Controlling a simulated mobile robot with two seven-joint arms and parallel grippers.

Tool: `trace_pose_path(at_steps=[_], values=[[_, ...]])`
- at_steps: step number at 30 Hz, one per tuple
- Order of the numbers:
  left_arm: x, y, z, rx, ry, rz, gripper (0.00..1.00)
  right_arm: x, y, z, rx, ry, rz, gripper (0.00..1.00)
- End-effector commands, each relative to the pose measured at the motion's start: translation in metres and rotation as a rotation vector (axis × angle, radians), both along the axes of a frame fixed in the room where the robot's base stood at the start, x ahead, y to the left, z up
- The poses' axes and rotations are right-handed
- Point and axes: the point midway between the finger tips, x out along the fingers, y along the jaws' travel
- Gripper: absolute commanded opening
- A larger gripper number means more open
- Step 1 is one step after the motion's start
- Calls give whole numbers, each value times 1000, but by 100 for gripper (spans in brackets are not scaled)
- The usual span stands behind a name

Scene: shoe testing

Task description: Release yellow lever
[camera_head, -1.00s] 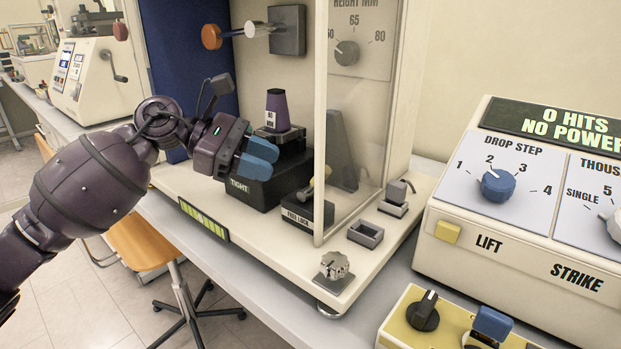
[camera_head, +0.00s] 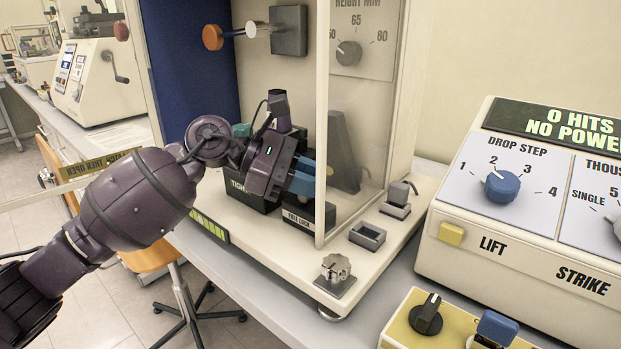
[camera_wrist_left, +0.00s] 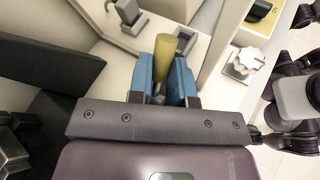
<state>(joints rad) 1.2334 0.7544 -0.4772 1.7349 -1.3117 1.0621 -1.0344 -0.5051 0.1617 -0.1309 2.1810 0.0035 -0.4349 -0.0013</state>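The yellow lever (camera_wrist_left: 165,57) shows in the left wrist view, between the two blue fingers of my left gripper (camera_wrist_left: 166,82). The fingers lie close on both sides of it. Whether they press on it is not clear. In the head view my left gripper (camera_head: 303,176) is at the lever's place, above the black block marked FREE LOCK (camera_head: 298,220), and hides the lever. My right gripper is not to be made out.
A clear panel (camera_head: 350,130) stands just right of my left gripper. A silver knob (camera_head: 336,268) and an empty grey socket (camera_head: 367,236) are on the base plate.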

Motion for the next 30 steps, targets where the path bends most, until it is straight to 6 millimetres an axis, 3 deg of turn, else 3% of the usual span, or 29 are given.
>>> trace_pose_path(at_steps=[1,3,25,26,27,30], values=[[0,0,0,0,0,-1,11,1,0,0,0,-1,0,41],[0,0,0,0,0,-1,0,2,0,0,0,-3,0,41],[3,4,1,-100,75,-2,0,1,0,-5,0,6,3,41],[3,4,1,-100,74,-2,22,1,0,-5,0,5,3,41],[3,4,1,-99,74,-2,28,1,0,-4,0,5,3,41],[3,4,1,-100,74,-1,29,1,0,-4,-1,4,2,41]])
